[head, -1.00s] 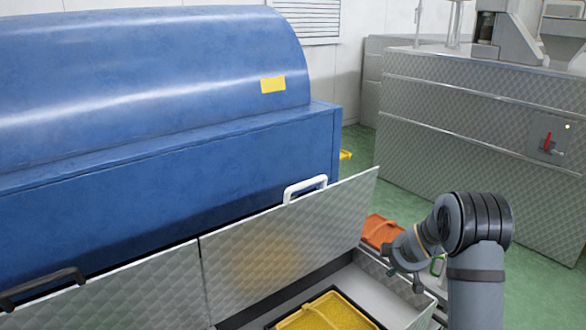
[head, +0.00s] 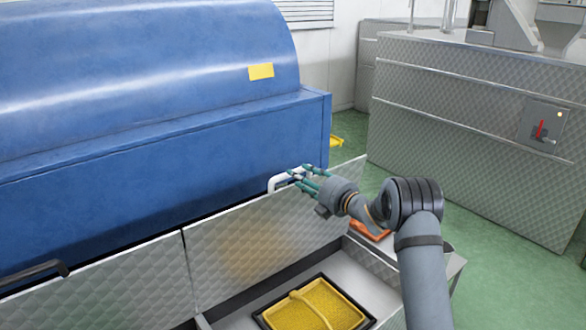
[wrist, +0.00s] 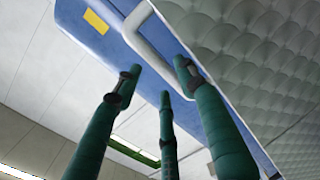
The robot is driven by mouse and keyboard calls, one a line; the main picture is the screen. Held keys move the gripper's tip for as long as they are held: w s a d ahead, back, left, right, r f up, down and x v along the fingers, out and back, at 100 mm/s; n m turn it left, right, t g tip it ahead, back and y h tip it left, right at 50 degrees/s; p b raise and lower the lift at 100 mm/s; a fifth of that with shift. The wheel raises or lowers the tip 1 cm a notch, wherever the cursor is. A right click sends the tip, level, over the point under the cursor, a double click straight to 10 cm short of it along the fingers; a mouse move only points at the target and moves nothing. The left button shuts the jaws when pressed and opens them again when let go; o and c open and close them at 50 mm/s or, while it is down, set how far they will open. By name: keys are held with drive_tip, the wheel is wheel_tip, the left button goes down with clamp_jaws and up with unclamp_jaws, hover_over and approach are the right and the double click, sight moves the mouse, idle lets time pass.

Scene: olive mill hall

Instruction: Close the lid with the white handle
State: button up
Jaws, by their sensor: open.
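The lid with the white handle (head: 265,250) is a quilted metal panel standing raised and tilted up behind an open compartment. Its white handle (head: 278,183) is at the top edge and also shows in the wrist view (wrist: 131,27). My gripper (head: 304,174) is at the handle's right side, with its green fingers open and pointing left toward it. In the wrist view the open fingers (wrist: 158,78) sit around the lower end of the handle, near the lid's quilted face (wrist: 255,45). I cannot tell whether any finger touches it.
A second raised lid with a black handle (head: 35,272) stands to the left. A yellow container (head: 318,302) lies in the open compartment. The big blue machine (head: 160,140) rises close behind the lids.

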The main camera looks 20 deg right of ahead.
sight(294, 170)
drive_tip(key=shift+p+x, duration=0.6)
drive_tip(key=shift+x, duration=1.7)
drive_tip(key=shift+d, duration=0.1)
clamp_jaws()
